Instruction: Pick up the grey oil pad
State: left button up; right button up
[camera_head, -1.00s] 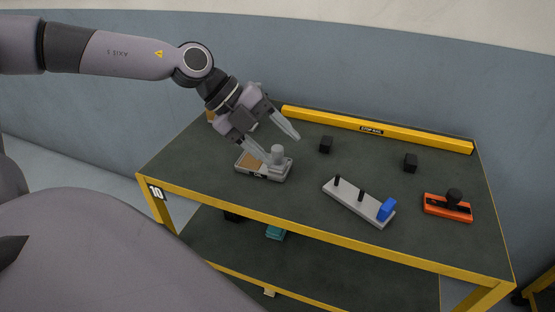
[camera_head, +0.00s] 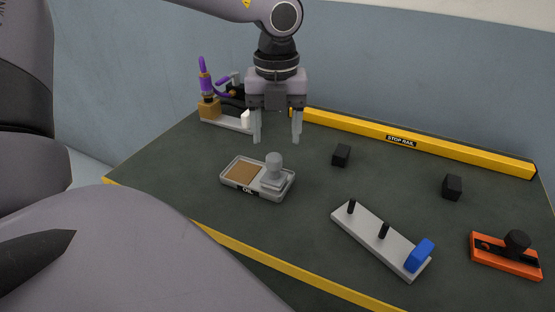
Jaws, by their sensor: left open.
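The grey oil pad (camera_head: 273,173) has a round knob on top and stands at the right end of a grey tray (camera_head: 237,186) labelled OIL. The left end of the tray holds a brown patch (camera_head: 242,173). My left gripper (camera_head: 276,138) points down with its two fingers apart and nothing between them. It appears above the pad in the picture, apart from it, and is nearer the stop rail. A dark pointed part shows at the lower left, but I cannot tell that it is my right gripper.
A grey bar (camera_head: 368,238) with black pegs and a blue block (camera_head: 419,255) lies right of the tray. An orange holder (camera_head: 505,260) is at far right. Black blocks (camera_head: 341,155) (camera_head: 452,187) stand near the yellow stop rail (camera_head: 400,138). A purple-handled fixture (camera_head: 207,88) is at back left.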

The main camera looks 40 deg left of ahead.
aim_at(274, 156)
pick_arm(q)
jog(key=f, duration=0.2)
jog(key=s+f, duration=0.1)
jog(key=f, duration=0.1)
jog(key=shift+d+f+p, duration=0.1)
jog(key=shift+f+p, duration=0.2)
jog(key=shift+f, duration=0.6)
grip_shut()
